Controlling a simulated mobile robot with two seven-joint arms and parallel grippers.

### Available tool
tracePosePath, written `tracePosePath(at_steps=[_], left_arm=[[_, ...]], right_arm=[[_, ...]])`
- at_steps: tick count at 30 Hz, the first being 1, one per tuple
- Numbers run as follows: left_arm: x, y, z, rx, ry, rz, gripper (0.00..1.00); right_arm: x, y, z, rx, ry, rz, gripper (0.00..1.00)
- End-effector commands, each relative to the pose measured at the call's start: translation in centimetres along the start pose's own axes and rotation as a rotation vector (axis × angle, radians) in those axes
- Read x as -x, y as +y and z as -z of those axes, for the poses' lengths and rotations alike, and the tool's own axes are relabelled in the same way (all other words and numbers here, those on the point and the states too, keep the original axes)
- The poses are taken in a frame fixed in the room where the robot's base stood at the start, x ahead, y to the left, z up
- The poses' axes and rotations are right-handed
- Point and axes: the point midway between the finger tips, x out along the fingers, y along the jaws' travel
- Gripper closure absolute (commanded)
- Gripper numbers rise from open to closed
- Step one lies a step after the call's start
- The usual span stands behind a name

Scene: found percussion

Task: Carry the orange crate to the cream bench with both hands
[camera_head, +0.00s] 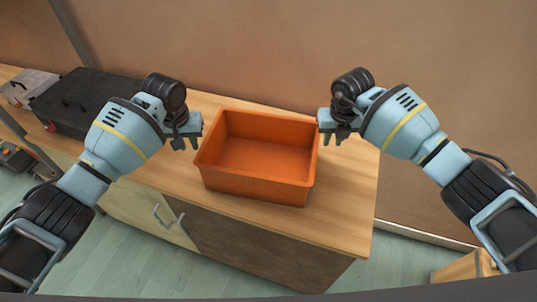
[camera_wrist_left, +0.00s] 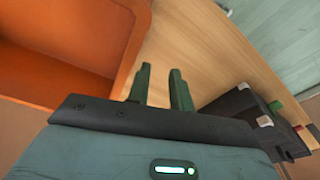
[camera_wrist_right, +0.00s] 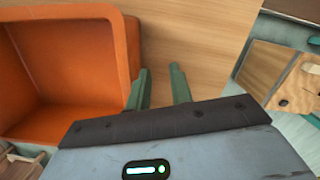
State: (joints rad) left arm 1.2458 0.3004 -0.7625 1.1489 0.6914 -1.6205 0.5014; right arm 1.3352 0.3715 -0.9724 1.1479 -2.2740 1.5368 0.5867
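The orange crate (camera_head: 258,186) sits upright and empty on a wooden-topped cabinet in the head view. My left gripper (camera_head: 187,139) is just left of the crate's left wall, fingers apart with nothing between them. The left wrist view shows its two green fingertips (camera_wrist_left: 161,88) beside the crate rim (camera_wrist_left: 128,45), over bare wood. My right gripper (camera_head: 333,137) is just right of the crate's right wall. The right wrist view shows its open fingertips (camera_wrist_right: 158,88) next to the crate wall (camera_wrist_right: 128,48). No cream bench can be made out for certain.
The wooden countertop (camera_head: 345,205) is clear in front and to the right of the crate. A black case (camera_head: 85,98) and a smaller grey case (camera_head: 28,88) stand to the left. A wooden box (camera_head: 462,268) is on the floor at lower right. A wall stands behind.

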Motion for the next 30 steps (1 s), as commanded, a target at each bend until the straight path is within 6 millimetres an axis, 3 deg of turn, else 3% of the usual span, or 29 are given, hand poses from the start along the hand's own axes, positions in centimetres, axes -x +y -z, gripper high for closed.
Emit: tracePosePath(at_steps=[6,10,21,30], left_arm=[[0.2,0.0,0.0,0.000,0.001,0.000,0.78],[1.3,0.0,0.1,0.001,0.002,-0.001,0.78],[8.4,0.0,0.1,0.000,0.004,-0.001,0.78],[11.7,0.0,0.0,0.000,0.000,0.000,0.78]], right_arm=[[0.0,0.0,0.0,0.000,0.000,0.000,0.78],[0.0,0.0,0.0,0.000,0.000,0.000,0.78],[0.0,0.0,0.0,0.000,0.000,0.000,0.78],[0.0,0.0,0.0,0.000,0.000,0.000,0.78]])
